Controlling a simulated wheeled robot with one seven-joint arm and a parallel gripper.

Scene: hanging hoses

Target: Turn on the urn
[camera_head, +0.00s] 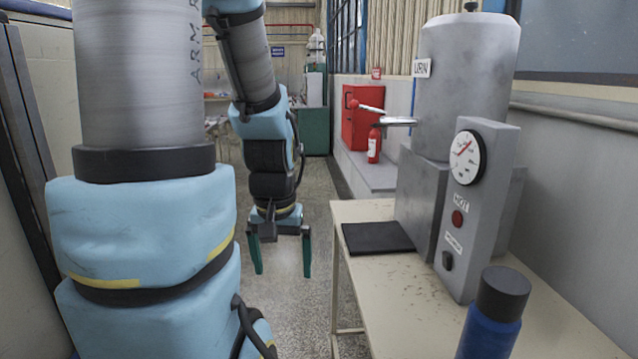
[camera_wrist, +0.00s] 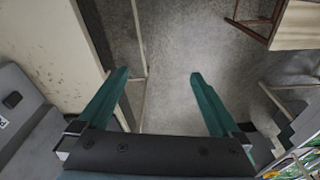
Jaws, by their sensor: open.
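The urn (camera_head: 462,85) is a grey metal cylinder with a label "URN", standing on a cream table. Its grey control panel (camera_head: 480,200) has a round dial (camera_head: 467,158), a red light (camera_head: 458,218) labelled "HOT" and a small black knob (camera_head: 447,261) below. A tap with a red-tipped handle (camera_head: 371,109) sticks out from the urn to the left. My gripper (camera_head: 281,262) hangs open and empty, pointing down over the floor left of the table, apart from the urn. In the wrist view, both green fingers (camera_wrist: 160,84) are spread with only floor between them.
A black mat (camera_head: 377,238) lies on the table (camera_head: 400,290) under the tap. A blue bottle with a black cap (camera_head: 491,315) stands at the near edge, close to the panel. The aisle floor is open.

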